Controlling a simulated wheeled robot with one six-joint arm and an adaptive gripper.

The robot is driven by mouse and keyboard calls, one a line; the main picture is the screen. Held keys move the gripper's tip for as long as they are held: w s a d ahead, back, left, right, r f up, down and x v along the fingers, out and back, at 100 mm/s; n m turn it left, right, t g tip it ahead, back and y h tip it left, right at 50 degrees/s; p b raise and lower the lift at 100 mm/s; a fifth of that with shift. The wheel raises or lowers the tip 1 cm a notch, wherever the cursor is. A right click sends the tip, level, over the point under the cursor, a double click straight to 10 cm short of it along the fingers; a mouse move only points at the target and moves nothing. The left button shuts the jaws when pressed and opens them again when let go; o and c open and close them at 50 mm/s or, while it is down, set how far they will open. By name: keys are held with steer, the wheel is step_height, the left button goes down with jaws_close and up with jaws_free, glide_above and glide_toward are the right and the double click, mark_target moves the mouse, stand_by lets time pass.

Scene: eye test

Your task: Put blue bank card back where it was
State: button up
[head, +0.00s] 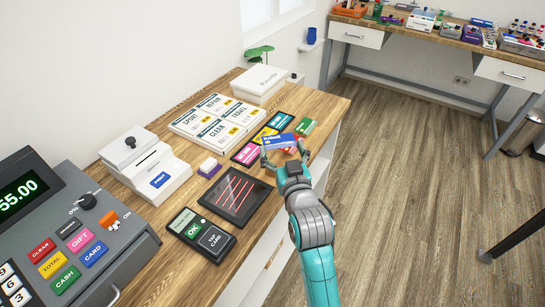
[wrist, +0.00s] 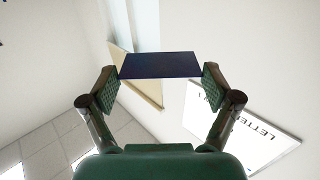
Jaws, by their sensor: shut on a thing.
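The blue bank card (head: 277,141) is between the fingertips of my gripper (head: 283,149), which is shut on it. In the wrist view the card (wrist: 160,65) shows as a dark blue face, spanning the gap between both finger pads of my gripper (wrist: 160,83). In the head view the card is over the right side of the counter, among several coloured cards. A pink card (head: 246,154) and a green card (head: 306,126) lie on either side of it. How high it is above the counter, and what lies under it, I cannot tell.
The wooden counter (head: 160,205) also carries a card reader (head: 197,236), a black tray with red lines (head: 238,192), a price board (head: 207,128), a white box (head: 260,83), a printer (head: 158,178) and a cash register (head: 55,240). Open floor (head: 400,170) is to the right.

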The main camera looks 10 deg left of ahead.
steer(key=shift+a+r, duration=0.4)
step_height(320, 180, down, 10)
steer(key=shift+a+r, duration=0.1)
steer(key=shift+r, duration=0.1)
steer(key=shift+f, duration=0.1)
steer(key=o, duration=0.4)
steer(key=v, duration=1.2)
